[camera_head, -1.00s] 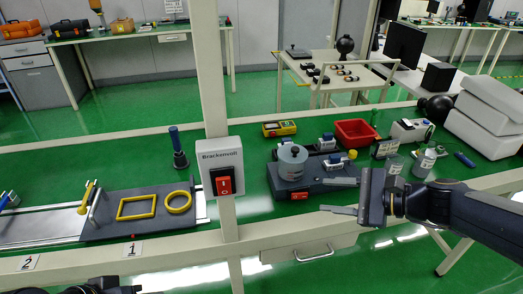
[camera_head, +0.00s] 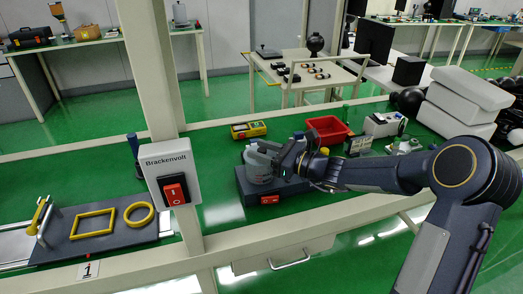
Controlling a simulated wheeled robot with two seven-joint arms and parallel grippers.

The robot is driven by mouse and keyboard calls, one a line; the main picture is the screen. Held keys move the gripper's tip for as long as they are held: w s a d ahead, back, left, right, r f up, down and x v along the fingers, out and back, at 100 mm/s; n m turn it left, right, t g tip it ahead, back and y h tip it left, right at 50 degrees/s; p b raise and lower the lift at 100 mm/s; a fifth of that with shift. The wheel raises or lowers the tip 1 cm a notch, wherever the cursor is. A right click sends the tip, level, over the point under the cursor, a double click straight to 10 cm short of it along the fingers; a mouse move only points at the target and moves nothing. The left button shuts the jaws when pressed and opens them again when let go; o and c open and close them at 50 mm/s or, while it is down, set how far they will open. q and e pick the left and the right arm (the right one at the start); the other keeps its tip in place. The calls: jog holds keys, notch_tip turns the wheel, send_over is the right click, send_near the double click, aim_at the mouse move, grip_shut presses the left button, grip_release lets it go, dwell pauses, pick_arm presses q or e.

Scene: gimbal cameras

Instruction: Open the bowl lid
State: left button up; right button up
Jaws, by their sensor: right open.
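The bowl (camera_head: 258,176) is a grey, round vessel standing on a dark machine base with a red switch (camera_head: 270,199). Its lid (camera_head: 252,153) is on top and partly hidden behind my right gripper. My right gripper (camera_head: 268,151) is open, with its fingers at the lid's height. The fingers overlap the lid in the picture. I cannot tell whether they touch it. My left gripper is not in view.
A white post with a Brackenvolt switch box (camera_head: 171,172) stands left of the machine. A yellow meter (camera_head: 249,130) and a red bin (camera_head: 327,130) lie behind it. White boxes (camera_head: 464,101) are stacked at right. Yellow frames (camera_head: 93,223) lie on a dark plate at left.

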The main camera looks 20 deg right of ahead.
jog(key=shift+a, duration=0.1)
grip_shut()
dwell(0.3)
